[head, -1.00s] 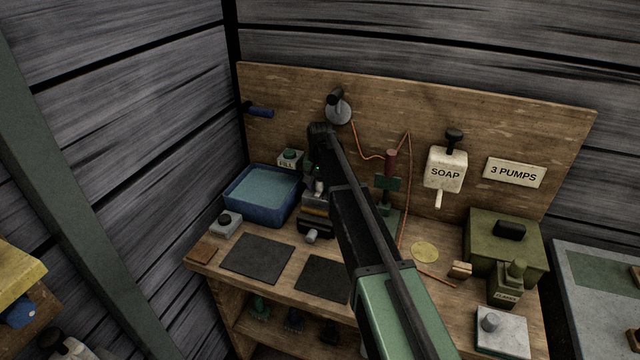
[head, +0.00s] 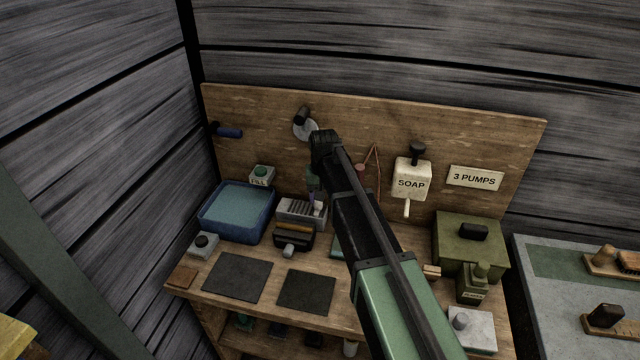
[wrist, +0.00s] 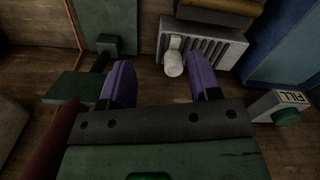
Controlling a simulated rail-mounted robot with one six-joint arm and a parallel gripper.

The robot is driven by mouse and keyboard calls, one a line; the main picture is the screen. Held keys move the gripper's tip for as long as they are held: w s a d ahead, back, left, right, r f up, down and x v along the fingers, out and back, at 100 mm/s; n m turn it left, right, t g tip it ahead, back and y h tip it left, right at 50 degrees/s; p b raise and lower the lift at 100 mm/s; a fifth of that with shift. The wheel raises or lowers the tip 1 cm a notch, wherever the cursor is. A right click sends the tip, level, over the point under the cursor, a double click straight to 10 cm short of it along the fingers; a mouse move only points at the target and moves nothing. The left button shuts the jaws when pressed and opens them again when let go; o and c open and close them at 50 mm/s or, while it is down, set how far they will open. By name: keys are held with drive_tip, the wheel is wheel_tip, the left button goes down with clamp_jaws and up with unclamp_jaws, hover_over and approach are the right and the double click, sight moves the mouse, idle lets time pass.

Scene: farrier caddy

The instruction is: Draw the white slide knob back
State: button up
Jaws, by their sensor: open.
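The white slide knob (wrist: 173,62) is a short pale cylinder at one end of a grey ribbed block (wrist: 216,46). In the head view the block (head: 293,210) stands on the bench, right of the blue basin. My gripper (wrist: 159,66) is open, its two purple fingers spread apart. I cannot tell the height between fingers and knob. In the head view my gripper (head: 313,190) is small, over the block's right end, and partly hides that area.
A black holder with a pale knob (head: 289,250) stands in front of the block. The FILL box (head: 262,175) and basin (head: 236,212) are to the left. A green plate (wrist: 76,87) lies beside the left finger in the wrist view. Two dark mats (head: 237,277) lie in front.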

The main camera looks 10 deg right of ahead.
sight(318, 204)
drive_tip(key=s+d+r+n+p, duration=0.1)
drive_tip(key=s+d+r+p, duration=0.1)
drive_tip(key=s, duration=2)
drive_tip(key=shift+d, duration=0.1)
